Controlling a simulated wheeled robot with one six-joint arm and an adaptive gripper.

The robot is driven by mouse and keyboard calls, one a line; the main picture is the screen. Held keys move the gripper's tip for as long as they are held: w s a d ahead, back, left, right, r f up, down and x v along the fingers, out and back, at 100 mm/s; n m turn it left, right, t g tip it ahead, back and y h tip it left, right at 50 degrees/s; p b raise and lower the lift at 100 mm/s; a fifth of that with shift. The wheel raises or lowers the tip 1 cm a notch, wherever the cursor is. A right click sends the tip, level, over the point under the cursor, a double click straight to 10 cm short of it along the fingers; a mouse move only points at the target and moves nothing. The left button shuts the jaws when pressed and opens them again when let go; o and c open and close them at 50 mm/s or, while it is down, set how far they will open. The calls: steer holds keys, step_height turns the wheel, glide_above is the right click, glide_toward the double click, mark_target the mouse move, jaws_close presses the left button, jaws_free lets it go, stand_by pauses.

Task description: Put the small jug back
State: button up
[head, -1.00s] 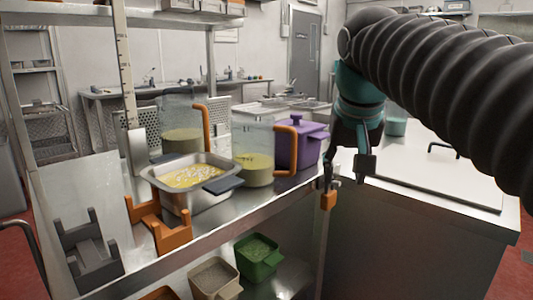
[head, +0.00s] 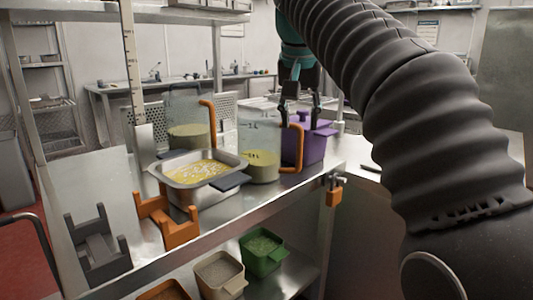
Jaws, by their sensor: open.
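One jug (head: 258,140) is in front, right of the metal pan, and the other jug (head: 187,112) is behind the pan. I cannot tell for sure which the task calls small. My gripper (head: 300,112) is open, fingers pointing down, around the top of the front jug's handle (head: 297,152) as seen in the picture. Whether it touches the handle, I cannot tell. An orange cradle (head: 170,222) and a dark grey cradle (head: 97,250) stand empty at the front left.
A metal pan (head: 200,168) of yellow food with dark handles sits left of the front jug. A purple lidded pot (head: 315,142) stands close on the right, beside my gripper. An orange padlock (head: 335,192) hangs at the counter's edge. Bins (head: 262,250) stand on the shelf below.

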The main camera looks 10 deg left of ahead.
mark_target(299, 147)
steer(key=b+x, duration=0.2)
steer(key=x, duration=0.8)
steer(key=shift+s+f, duration=0.15)
jaws_close()
